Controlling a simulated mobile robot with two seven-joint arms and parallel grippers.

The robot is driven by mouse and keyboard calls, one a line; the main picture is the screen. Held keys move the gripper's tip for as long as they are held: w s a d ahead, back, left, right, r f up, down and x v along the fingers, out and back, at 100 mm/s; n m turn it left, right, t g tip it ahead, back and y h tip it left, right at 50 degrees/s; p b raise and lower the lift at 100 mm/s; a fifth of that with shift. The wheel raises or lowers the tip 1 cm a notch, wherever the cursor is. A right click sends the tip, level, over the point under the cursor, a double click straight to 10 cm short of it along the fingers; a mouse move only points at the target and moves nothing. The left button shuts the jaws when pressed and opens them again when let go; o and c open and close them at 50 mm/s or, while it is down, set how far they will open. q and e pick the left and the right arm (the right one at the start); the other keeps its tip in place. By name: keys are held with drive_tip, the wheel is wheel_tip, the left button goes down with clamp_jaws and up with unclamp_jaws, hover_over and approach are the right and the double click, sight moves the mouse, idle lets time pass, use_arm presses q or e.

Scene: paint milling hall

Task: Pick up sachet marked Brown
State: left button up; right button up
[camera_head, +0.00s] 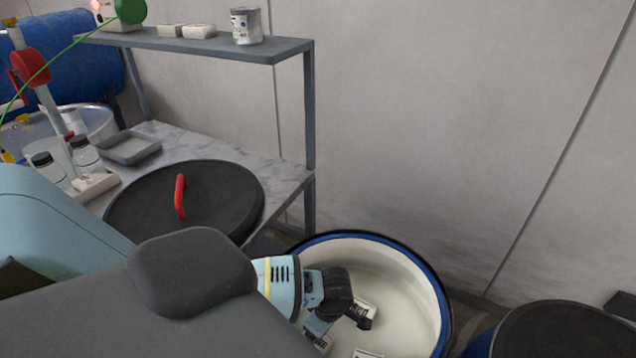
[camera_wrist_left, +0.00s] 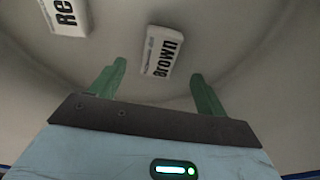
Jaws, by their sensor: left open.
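The sachet marked Brown (camera_wrist_left: 162,51) is a small white packet with black lettering, lying on the pale inside of a drum. In the left wrist view it lies ahead of my left gripper (camera_wrist_left: 157,82), roughly between the lines of its two green fingers and beyond their tips. The gripper is open and empty, and I see no contact. In the head view my left arm reaches down into the blue-rimmed drum (camera_head: 437,283). The labels there are too small to read, so I cannot tell which sachet is Brown. My right gripper is out of view.
Another white sachet, its label cut off after "Re" (camera_wrist_left: 66,14), lies left of Brown. The drum wall surrounds my gripper. A black lid with a red handle (camera_head: 230,195), a shelf (camera_head: 285,48) and a grey tray (camera_head: 130,148) stand left; a dark-topped drum (camera_head: 565,330) stands right.

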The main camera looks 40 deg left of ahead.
use_arm(q)
drive_tip(key=shift+s+a+f+b, duration=0.1)
drive_tip(key=shift+a+f+b, duration=0.1)
drive_tip(key=shift+f, duration=0.8)
drive_tip(key=shift+a+f+b, duration=0.2)
drive_tip(key=shift+f, duration=0.85)
drive_tip(key=shift+s+a+f+b, duration=0.1)
drive_tip(key=shift+a+f+b, duration=0.1)
drive_tip(key=shift+f, duration=0.8)
drive_tip(key=shift+w, duration=0.1)
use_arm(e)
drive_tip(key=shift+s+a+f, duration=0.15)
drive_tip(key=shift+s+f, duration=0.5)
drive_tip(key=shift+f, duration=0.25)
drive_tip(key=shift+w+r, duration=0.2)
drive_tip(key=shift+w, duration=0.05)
use_arm(q)
drive_tip(key=shift+f, duration=0.15)
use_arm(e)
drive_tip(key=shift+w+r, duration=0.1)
use_arm(q)
drive_tip(key=shift+f, duration=0.1)
drive_tip(key=shift+c, duration=0.3)
drive_tip(key=c, duration=1)
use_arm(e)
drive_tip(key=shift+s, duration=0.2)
